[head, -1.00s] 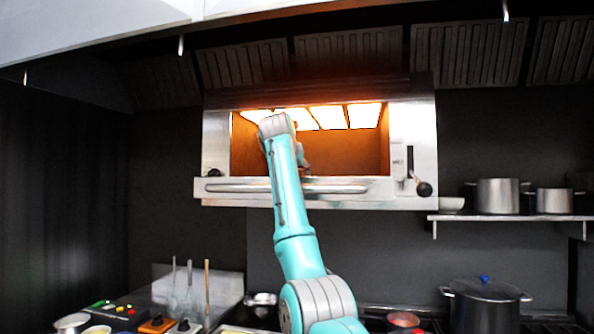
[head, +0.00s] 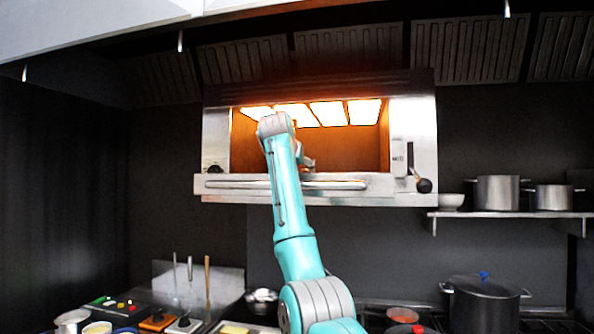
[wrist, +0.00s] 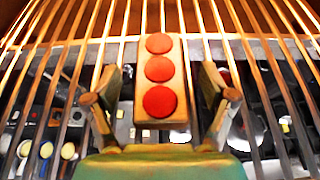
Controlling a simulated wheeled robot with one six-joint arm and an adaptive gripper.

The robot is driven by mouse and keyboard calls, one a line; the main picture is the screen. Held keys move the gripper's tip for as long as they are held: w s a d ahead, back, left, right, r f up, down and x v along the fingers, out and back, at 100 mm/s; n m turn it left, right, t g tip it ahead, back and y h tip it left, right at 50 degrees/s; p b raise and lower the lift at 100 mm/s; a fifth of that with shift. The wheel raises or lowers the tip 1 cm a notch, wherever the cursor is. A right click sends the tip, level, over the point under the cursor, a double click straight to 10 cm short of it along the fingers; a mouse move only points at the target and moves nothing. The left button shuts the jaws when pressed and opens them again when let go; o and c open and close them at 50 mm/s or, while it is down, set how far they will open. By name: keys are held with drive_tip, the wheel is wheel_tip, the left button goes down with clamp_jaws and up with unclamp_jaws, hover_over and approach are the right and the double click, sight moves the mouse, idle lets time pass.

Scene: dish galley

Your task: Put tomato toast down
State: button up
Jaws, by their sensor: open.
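The tomato toast (wrist: 160,75) is a narrow slice with three red tomato rounds in a row. In the wrist view it lies along the bars of a wire rack (wrist: 62,50) and appears to rest on them. My gripper (wrist: 160,98) is open, with one finger on each side of the toast and a visible gap at both sides. The near end of the toast is close to the gripper's palm. In the head view my arm reaches into the lit grill (head: 345,150), and the toast and fingers are hidden there.
The grill has a front bar (head: 335,186) and a side lever (head: 424,185). A shelf with pots (head: 497,192) is at the right. Below are a stove with a lidded black pot (head: 485,305) and a counter with utensils and small containers.

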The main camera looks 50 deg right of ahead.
drive_tip(key=v, duration=1.1)
drive_tip(key=shift+s+a+r, duration=0.1)
drive_tip(key=shift+s+a, duration=0.05)
drive_tip(key=shift+a, duration=0.2)
drive_tip(key=shift+s, duration=0.1)
